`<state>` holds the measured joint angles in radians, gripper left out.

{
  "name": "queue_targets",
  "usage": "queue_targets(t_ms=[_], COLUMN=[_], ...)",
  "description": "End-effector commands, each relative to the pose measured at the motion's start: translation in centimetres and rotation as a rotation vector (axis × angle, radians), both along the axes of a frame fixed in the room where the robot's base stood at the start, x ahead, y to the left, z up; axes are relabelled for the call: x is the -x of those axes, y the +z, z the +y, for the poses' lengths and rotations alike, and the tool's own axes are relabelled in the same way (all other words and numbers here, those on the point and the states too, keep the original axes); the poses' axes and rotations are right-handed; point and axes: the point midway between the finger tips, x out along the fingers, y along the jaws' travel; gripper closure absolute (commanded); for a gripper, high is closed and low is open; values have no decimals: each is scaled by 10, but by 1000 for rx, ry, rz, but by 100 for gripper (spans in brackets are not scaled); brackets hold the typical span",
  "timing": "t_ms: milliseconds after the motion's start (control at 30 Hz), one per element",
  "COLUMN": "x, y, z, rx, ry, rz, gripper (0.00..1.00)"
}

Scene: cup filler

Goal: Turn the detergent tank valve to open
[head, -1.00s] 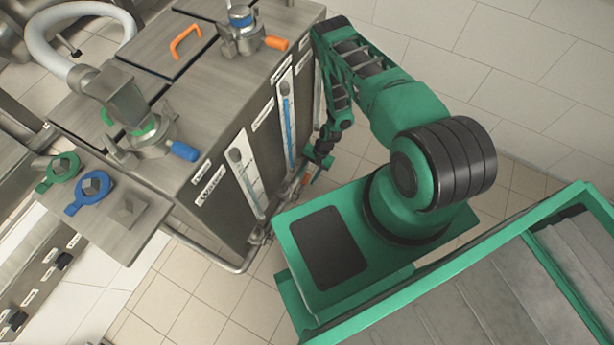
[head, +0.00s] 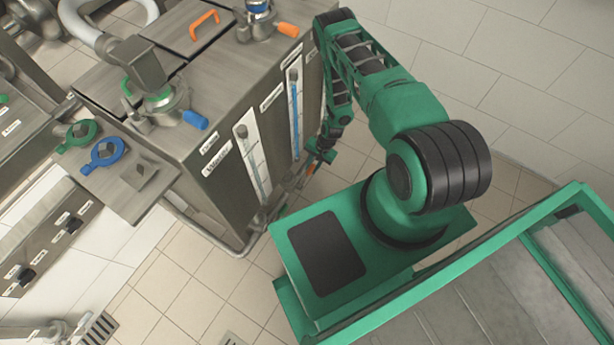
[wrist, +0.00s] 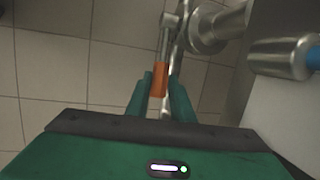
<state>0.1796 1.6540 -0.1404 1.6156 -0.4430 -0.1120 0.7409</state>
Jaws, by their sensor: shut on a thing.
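The valve handle (wrist: 161,76) is an orange lever on a metal pipe fitting (wrist: 204,30) in the wrist view. My gripper (wrist: 161,86) is shut on this handle, one green finger on each side. In the head view my gripper (head: 318,154) is small, low beside the front of the steel tank unit (head: 195,165), near its lower pipes. The handle is mostly hidden there, and the valve's exact angle cannot be told. A level gauge with a blue column (head: 295,108) is on the tank front above.
A second gauge (head: 252,160) is on the tank front to the left. A bent metal rail (head: 232,249) runs along the tank's base. In the wrist view another metal fitting (wrist: 285,57) is close on the right. Tiled floor is clear below.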

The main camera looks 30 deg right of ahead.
Motion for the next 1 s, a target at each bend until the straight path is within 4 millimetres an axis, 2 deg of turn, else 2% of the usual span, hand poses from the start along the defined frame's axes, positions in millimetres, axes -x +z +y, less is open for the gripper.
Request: queue_targets(t_ms=[200, 567, 600, 667, 1000], x=[2, 3, 3, 3, 2], y=[10, 12, 12, 12, 13], z=[5, 6, 6, 6, 3], rx=[71, 83, 82, 83, 87], ry=[-3, -2, -1, -2, -2], rz=[-43, -51, -50, -51, -52], gripper=[100, 100, 74, 61, 61])
